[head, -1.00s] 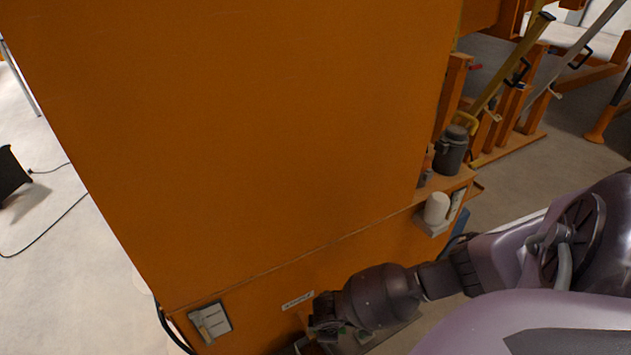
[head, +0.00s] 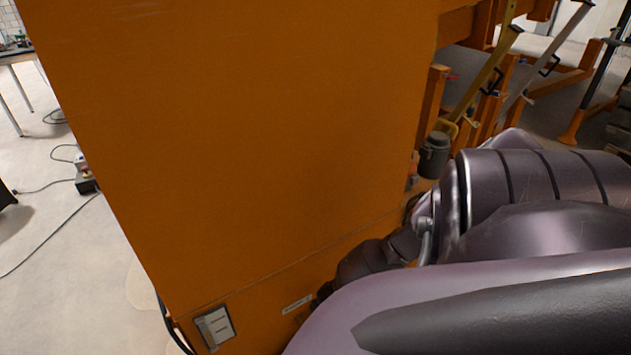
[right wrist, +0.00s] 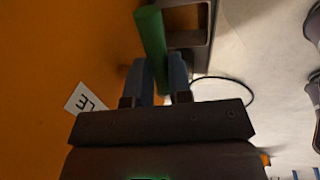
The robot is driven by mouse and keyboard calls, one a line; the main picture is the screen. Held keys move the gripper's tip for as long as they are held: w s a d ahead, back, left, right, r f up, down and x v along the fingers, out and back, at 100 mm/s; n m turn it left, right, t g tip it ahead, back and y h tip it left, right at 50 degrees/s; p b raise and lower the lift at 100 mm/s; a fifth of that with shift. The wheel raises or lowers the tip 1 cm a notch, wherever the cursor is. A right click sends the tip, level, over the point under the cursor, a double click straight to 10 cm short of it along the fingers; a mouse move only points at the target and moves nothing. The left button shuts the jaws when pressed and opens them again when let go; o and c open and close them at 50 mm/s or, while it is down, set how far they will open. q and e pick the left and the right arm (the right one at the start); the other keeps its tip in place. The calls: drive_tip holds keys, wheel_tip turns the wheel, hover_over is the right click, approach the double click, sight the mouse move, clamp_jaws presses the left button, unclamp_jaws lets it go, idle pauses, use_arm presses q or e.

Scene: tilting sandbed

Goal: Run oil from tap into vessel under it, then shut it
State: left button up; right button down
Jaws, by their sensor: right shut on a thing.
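In the right wrist view a smooth green bar (right wrist: 152,35) runs between the fingers of my right gripper (right wrist: 160,78), which is shut on it. I cannot tell whether this bar is the tap's handle. A grey-brown open frame or tray (right wrist: 188,30) lies just beyond the fingers, with a dark opening; I cannot tell whether it is the vessel. No spout and no oil stream can be made out. In the head view my right arm hides the gripper and the tap area. My left gripper is not in view.
A large orange panel (head: 240,140) fills the middle of the head view, with a small switch plate (head: 214,328) and a white label (head: 297,304) low on it. A dark canister (head: 435,157) stands at its right edge.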

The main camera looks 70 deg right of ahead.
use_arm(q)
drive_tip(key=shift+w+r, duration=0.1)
use_arm(e)
drive_tip(key=c, duration=1.4)
unclamp_jaws()
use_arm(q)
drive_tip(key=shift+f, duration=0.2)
use_arm(e)
drive_tip(key=o, duration=0.4)
drive_tip(key=shift+c, duration=0.2)
drive_tip(key=shift+r, duration=0.25)
wheel_tip(320, 180, up, 4)
drive_tip(key=shift+a+p, duration=0.15)
drive_tip(key=shift+p, duration=0.85)
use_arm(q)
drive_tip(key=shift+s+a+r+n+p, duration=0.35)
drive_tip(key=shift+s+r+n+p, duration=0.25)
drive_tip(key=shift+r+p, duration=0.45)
use_arm(e)
wheel_tip(320, 180, up, 6)
drive_tip(key=s, duration=0.1)
drive_tip(key=shift+s+a, duration=0.35)
drive_tip(key=shift+a, duration=0.05)
